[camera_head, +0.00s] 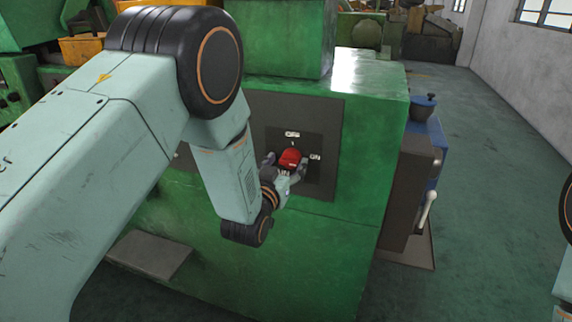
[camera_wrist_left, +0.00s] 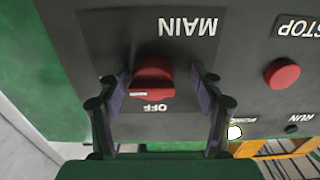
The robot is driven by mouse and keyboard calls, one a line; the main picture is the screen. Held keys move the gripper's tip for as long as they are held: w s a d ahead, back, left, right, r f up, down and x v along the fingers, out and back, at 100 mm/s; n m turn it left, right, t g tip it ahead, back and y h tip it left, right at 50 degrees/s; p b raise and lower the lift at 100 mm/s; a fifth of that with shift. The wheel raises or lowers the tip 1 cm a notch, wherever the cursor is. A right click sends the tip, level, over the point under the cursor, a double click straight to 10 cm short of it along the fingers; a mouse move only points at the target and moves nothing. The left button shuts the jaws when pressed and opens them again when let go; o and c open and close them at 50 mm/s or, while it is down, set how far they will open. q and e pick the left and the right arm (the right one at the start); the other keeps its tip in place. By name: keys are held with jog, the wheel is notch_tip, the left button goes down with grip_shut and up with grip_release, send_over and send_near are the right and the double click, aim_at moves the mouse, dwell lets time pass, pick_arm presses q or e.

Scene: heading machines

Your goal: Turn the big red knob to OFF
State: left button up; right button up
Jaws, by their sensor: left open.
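The big red knob (camera_head: 290,157) is on a dark panel on the front of a green machine. It also shows in the left wrist view (camera_wrist_left: 152,77), with a small white mark on its lower left edge. An upside-down OFF label (camera_wrist_left: 157,107) is below the knob in that view. My left gripper (camera_head: 285,165) is at the knob. Its open fingers (camera_wrist_left: 163,82) stand on either side of the knob, with visible gaps, not closed on it. My right gripper is out of view.
The left wrist view shows an upside-down MAIN label (camera_wrist_left: 187,27) and a red STOP button (camera_wrist_left: 282,73) to the right. A blue machine part with a lever (camera_head: 427,210) stands right of the green machine (camera_head: 345,260). Open floor (camera_head: 500,150) lies farther right.

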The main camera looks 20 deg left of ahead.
pick_arm(q)
jog(key=shift+s+d+r, duration=0.15)
jog(key=shift+d+r, duration=0.1)
jog(key=shift+d, duration=0.4)
jog(key=shift+c, duration=1.2)
jog(key=shift+a+f, duration=0.1)
jog(key=shift+a, duration=0.3)
jog(key=c, duration=0.3)
jog(key=shift+d, duration=0.25)
jog(key=c, duration=0.4)
jog(key=shift+a, duration=0.15)
jog(key=shift+c, duration=1)
